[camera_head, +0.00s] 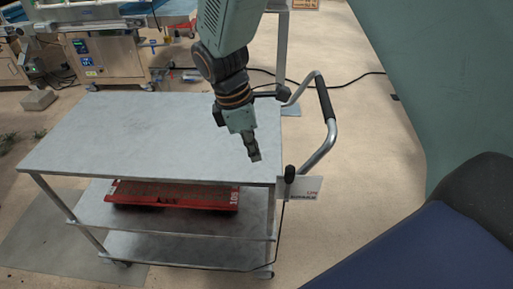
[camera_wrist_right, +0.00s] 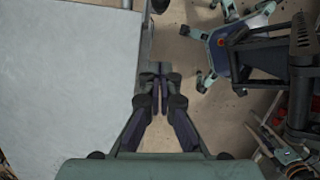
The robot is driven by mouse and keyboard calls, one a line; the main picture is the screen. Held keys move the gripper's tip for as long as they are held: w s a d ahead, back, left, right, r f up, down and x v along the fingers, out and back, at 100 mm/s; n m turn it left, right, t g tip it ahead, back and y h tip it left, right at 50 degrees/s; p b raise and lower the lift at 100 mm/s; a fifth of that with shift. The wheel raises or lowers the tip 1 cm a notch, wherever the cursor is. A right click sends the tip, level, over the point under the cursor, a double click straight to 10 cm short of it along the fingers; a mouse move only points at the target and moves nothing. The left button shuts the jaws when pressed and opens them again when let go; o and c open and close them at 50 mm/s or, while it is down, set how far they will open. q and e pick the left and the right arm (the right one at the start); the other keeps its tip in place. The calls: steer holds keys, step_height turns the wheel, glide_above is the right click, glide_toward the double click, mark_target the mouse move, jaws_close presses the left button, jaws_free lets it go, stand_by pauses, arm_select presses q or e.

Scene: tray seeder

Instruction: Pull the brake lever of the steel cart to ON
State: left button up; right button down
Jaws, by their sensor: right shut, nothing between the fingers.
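The steel cart (camera_head: 110,135) stands in front of me, with a flat grey top and two lower shelves. At its right front corner is a small upright lever with a black knob (camera_head: 290,171), beside a white label plate (camera_head: 308,188) whose lettering is too small to read. My right gripper (camera_head: 254,156) points down above the cart top near this corner, left of the knob and apart from it. Its fingers (camera_wrist_right: 159,75) are shut and empty in the wrist view, beside the cart's edge (camera_wrist_right: 137,75). A dark round part at the top edge there cannot be identified surely. My left gripper is not in view.
A bent metal push handle (camera_head: 326,100) with a black grip rises at the cart's right side. A red tray (camera_head: 170,196) lies on the middle shelf. A dark cable crosses the floor behind. Machines (camera_head: 105,55) stand at the back left.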

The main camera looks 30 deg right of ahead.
mark_target(288, 184)
steer(key=s+d+f+b, duration=0.1)
steer(key=s+d+f, duration=0.1)
steer(key=d+f, duration=0.2)
steer(key=x, duration=0.2)
steer(key=shift+d+f+b, duration=0.2)
steer(key=shift+f+b, duration=0.1)
steer(key=shift+b, duration=0.1)
steer(key=shift+w+d, duration=0.1)
